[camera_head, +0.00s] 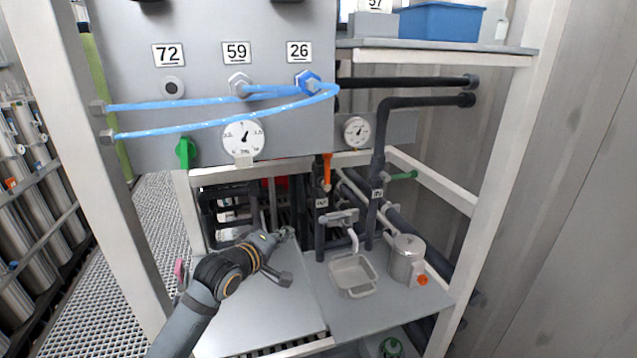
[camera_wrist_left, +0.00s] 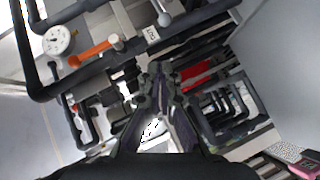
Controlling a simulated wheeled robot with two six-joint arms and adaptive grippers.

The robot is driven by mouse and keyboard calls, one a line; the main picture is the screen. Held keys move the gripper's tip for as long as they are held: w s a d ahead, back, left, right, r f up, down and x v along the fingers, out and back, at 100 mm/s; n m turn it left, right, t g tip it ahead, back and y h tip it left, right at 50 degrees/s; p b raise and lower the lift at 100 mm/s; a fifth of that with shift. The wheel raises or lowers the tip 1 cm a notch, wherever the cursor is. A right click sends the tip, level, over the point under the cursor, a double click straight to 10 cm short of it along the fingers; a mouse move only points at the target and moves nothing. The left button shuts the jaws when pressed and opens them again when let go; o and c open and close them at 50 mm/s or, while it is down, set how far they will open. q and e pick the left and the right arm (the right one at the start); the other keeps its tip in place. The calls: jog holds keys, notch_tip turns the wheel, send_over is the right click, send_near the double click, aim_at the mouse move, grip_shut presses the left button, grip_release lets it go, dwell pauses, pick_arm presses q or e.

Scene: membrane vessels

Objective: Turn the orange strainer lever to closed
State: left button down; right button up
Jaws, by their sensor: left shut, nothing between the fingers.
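The orange strainer lever (camera_head: 326,172) hangs roughly upright on a dark pipe under the panel in the head view. In the left wrist view the orange lever (camera_wrist_left: 94,53) lies slantwise at upper left, beside a small white label. My left gripper (camera_head: 287,235) is below and to the left of the lever in the head view, apart from it. In the wrist view the gripper's fingertips (camera_wrist_left: 160,76) meet with nothing between them; the lever is up and to their left. My right gripper is in neither view.
A grey pan (camera_head: 352,275) and a metal canister (camera_head: 406,258) stand on the grey shelf (camera_head: 365,312) at right. Dark pipes, a green lever (camera_head: 405,175) and a pressure gauge (camera_head: 356,130) surround the orange lever. Blue hoses (camera_head: 200,128) cross the panel above.

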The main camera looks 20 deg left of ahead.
pick_arm(q)
jog(key=w+a+r+n+t+h, duration=0.1)
jog(key=w+r+n, duration=0.1)
jog(key=r, duration=0.3)
jog(key=w+a+r+n+t, duration=0.1)
jog(key=r+n+t, duration=0.1)
jog(key=r, duration=0.4)
jog(key=p, duration=0.3)
send_near(327, 171)
jog(key=w+a+r, duration=0.1)
jog(key=w+a, duration=0.3)
jog(key=w+d+p, duration=0.1)
jog(key=w+d, duration=0.2)
jog(key=shift+d, duration=0.3)
